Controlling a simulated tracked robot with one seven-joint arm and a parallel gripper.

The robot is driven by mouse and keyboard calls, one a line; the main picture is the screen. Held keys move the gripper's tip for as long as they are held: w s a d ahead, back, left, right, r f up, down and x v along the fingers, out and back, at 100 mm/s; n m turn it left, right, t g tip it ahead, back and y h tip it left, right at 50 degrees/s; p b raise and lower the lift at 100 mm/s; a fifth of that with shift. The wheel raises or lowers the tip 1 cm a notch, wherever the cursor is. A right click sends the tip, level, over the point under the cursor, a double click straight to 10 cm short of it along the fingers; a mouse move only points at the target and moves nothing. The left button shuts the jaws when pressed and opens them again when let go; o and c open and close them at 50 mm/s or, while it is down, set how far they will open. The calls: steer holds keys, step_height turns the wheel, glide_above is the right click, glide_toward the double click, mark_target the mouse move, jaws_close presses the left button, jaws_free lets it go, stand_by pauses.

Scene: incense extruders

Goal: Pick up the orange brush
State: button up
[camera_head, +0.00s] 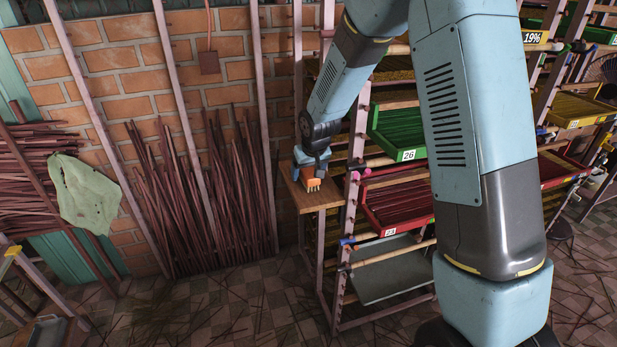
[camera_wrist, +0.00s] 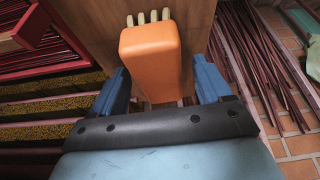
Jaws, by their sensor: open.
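The orange brush (camera_head: 312,184) sits on a small wooden table (camera_head: 325,199) beside the rack in the head view. In the wrist view the orange brush (camera_wrist: 151,58) shows a smooth orange block with pale bristle tufts at its far end. My gripper (camera_head: 314,170) is right at the brush in the head view. In the wrist view my gripper (camera_wrist: 160,85) has its two blue fingers apart, one on each side of the brush's near part, with a gap on both sides. The brush's near end is partly hidden by the gripper body.
A rack with a green tray (camera_head: 400,135), a red tray (camera_head: 390,205) and a grey tray (camera_head: 388,270) stands right of the wooden table. Bundles of dark red sticks (camera_head: 195,200) lean on the brick wall to the left. Loose sticks lie on the floor.

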steer(key=shift+f, duration=0.25)
stand_by(0.5)
steer(key=c, duration=1.1)
